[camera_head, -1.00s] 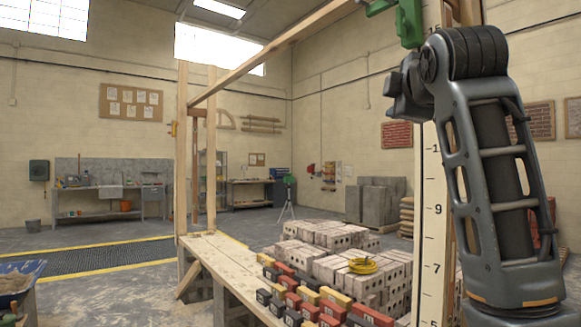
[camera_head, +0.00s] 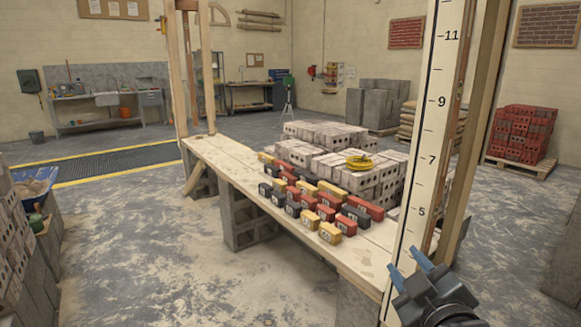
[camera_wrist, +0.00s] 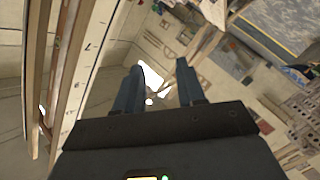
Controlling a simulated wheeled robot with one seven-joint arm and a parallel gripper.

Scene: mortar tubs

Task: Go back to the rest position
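My gripper (camera_head: 410,268) shows at the bottom right of the head view, dark with two blue fingers pointing up and to the left. It is near the foot of the upright measuring board (camera_head: 419,165) at the near end of the wooden plank bench (camera_head: 239,184). In the wrist view the two blue fingers (camera_wrist: 158,88) stand apart with nothing between them. The gripper is open and empty. Whether it touches the board cannot be told.
Several red, yellow and black numbered blocks (camera_head: 318,205) lie on the bench. Grey bricks (camera_head: 385,180) are stacked behind it, with a yellow coil (camera_head: 360,162) on top. A tub (camera_head: 40,183) stands at the left. The floor (camera_head: 150,260) left of the bench is clear.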

